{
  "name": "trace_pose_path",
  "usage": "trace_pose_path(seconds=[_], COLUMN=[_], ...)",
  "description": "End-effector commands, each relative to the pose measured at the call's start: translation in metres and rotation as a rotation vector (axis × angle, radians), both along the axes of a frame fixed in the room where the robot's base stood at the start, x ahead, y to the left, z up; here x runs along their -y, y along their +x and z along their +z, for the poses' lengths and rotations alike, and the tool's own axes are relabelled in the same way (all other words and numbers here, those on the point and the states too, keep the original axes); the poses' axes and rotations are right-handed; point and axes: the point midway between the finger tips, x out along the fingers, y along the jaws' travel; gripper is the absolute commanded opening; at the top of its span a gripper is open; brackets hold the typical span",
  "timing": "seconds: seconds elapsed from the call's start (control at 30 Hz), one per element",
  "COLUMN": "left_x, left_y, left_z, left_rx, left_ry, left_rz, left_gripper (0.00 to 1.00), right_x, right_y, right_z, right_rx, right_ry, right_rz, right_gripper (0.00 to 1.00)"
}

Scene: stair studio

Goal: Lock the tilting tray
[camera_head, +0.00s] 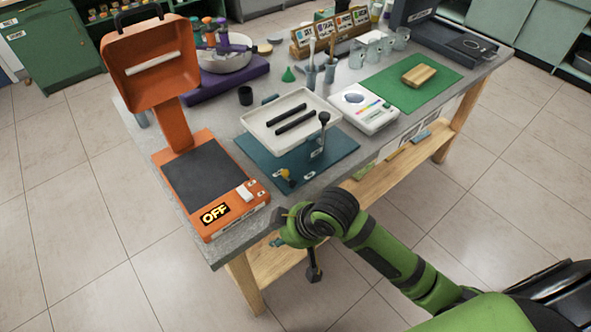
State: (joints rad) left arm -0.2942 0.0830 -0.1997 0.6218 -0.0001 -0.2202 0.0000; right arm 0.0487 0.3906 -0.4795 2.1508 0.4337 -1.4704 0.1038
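The tilting tray (262,117) is a white shallow tray with two black bars lying in it. It sits over a teal base (262,160) on the table; I cannot tell how far it tilts. A lever with a black knob (324,117) stands upright at its right front side. A small orange-yellow knob (286,173) is on the base's front edge. My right gripper (314,270) seems to hang below the wrist, in front of the table edge and apart from the tray; its fingers are too small to read. My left gripper is not in view.
An orange device (172,150) with a raised hood and an "OFF" display stands left of the tray. A white device (364,104) and a green mat (440,83) with a wooden block (419,74) are to the right. A wooden shelf (400,172) runs beneath the tabletop.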

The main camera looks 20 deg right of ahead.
Motion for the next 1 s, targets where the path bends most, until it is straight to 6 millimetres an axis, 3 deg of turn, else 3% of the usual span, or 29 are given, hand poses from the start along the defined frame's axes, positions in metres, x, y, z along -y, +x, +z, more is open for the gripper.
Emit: trace_pose_path(seconds=[0.33, 0.63, 0.83, 1.0], left_x=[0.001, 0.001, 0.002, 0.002], left_y=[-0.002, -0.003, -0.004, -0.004], left_z=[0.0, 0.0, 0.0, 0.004], left_rx=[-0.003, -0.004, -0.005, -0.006], left_ry=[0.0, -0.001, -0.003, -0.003], left_rz=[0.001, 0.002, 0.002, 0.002], left_gripper=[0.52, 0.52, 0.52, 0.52], right_x=[0.007, 0.063, 0.084, 0.081], right_y=[0.056, 0.12, 0.137, 0.142], right_z=[0.022, 0.066, 0.082, 0.069], right_rx=[0.001, -0.035, -0.05, -0.054], right_ry=[-0.047, -0.12, -0.128, -0.125], right_rz=[0.092, 0.035, -0.01, -0.014], right_gripper=[0.31, 0.31, 0.31, 0.31])
